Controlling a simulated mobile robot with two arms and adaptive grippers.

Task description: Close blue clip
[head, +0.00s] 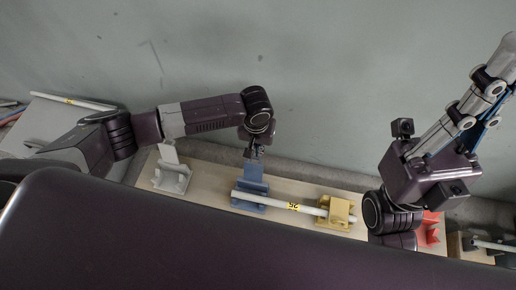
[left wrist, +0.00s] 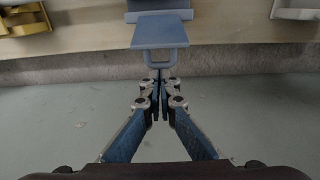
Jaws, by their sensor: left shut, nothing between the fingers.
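The blue clip (head: 252,185) stands on the pale board, and its flap is raised. The white conduit (head: 270,202) with a yellow label lies at its lower part. My left gripper (head: 255,149) is just behind the raised flap. In the left wrist view, the flat blue flap (left wrist: 160,32) juts toward me from the clip's base (left wrist: 158,5). The shut, empty fingertips of my left gripper (left wrist: 157,78) are at its near edge; I cannot tell if they touch. My right gripper (head: 472,108) points up and right at the right side, and its finger opening is unclear.
A yellow clip (head: 338,212) is around the conduit's right end. A white clip (head: 170,178) with its flap up stands to the left, a red clip (head: 430,232) to the right, partly behind my right arm. A grey wall or floor surface (head: 320,90) behind is clear.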

